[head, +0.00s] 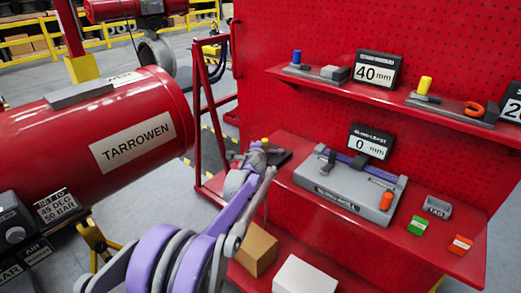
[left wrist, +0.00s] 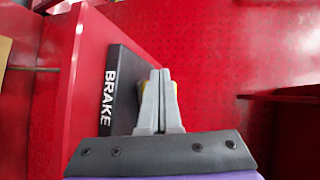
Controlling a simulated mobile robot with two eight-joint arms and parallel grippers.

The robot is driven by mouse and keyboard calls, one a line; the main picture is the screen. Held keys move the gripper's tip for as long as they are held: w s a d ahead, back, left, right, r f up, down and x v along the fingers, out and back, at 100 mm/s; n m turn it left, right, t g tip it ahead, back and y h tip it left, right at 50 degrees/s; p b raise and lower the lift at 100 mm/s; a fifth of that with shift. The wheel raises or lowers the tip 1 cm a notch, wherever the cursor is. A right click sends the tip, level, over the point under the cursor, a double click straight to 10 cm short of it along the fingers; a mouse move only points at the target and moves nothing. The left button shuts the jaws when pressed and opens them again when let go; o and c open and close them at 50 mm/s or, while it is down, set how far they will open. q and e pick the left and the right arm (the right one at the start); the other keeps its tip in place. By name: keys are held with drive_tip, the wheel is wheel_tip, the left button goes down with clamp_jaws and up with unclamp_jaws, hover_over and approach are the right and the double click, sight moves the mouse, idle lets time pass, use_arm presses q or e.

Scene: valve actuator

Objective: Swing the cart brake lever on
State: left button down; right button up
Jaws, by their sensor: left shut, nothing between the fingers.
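The brake station shows in the left wrist view as a black plate lettered BRAKE (left wrist: 113,90) on a red panel. My left gripper (left wrist: 158,80) is shut with its fingers together and nothing between them, in front of the plate's right edge. Small yellow bits (left wrist: 174,88) show on either side of the fingers, probably the lever's knob behind them. In the head view my left gripper (head: 261,150) is at the left end of the cart's lower shelf, by a small yellow knob (head: 265,141). The lever's shaft is hidden, and I cannot tell whether the fingers touch it. My right gripper is not in view.
The red cart has a pegboard back (head: 300,35) and an upper shelf (head: 390,95) with gauges. A grey fixture (head: 340,190) sits on the lower shelf, right of my gripper. A cardboard box (head: 256,248) and white box (head: 303,277) are below. The red TARROWEN cylinder (head: 90,120) is left.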

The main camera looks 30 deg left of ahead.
use_arm(q)
drive_tip(key=shift+w+a, duration=0.35)
drive_tip(key=shift+w, duration=0.05)
idle(1.2)
